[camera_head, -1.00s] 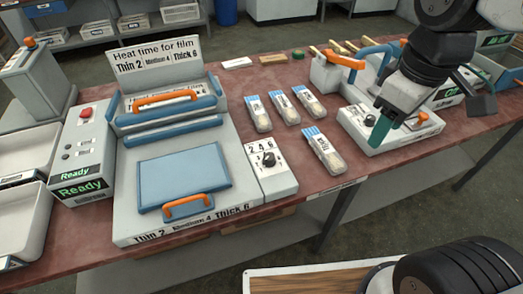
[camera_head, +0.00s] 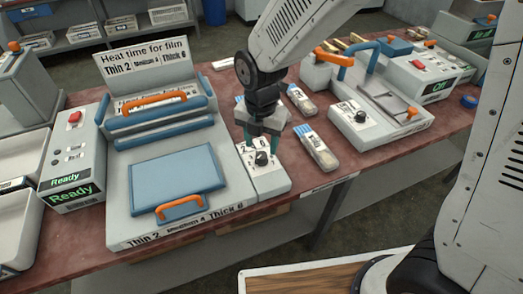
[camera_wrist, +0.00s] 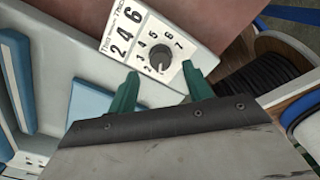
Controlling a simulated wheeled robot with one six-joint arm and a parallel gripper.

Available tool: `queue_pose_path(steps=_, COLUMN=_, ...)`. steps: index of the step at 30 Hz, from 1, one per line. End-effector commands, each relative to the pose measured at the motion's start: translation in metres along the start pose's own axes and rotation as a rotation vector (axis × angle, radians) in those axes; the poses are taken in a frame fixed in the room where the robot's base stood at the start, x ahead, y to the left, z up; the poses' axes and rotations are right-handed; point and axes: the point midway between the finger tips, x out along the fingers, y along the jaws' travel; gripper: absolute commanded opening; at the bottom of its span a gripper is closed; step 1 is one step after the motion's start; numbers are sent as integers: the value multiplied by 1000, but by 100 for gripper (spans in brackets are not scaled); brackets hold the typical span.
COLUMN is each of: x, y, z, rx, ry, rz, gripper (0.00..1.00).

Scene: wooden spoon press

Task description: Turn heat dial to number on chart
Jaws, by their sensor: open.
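The heat dial (camera_head: 261,158) is a black round knob on a pale control box (camera_head: 268,183) at the right side of the large press. In the wrist view the dial (camera_wrist: 160,58) is ringed by printed numbers; a pale mark shows on its lower side, but its exact setting is hard to read. The chart (camera_head: 149,62) reads Thin 2, Medium 4, Thick 6. A strip with 2, 4, 6 (camera_wrist: 124,35) lies beside the dial. My gripper (camera_wrist: 163,84) is open, its green fingers either side of the dial's line, tips short of the knob. It also shows above the box (camera_head: 262,142).
The large press (camera_head: 172,180) has a blue plate and orange handle. A Ready panel (camera_head: 72,180) stands left of it. Film packets (camera_head: 318,152) lie right of the dial box. A second press (camera_head: 375,115) with its own dial stands farther right.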

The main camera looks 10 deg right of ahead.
Motion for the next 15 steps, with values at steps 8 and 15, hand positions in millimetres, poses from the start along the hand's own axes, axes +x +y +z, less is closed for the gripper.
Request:
queue_pose_path(steps=8, x=34, y=-1, z=0, rx=2, ry=1, rz=-2, gripper=50)
queue_pose_path(steps=15, x=38, y=0, z=0, rx=3, ry=0, rz=0, gripper=50)
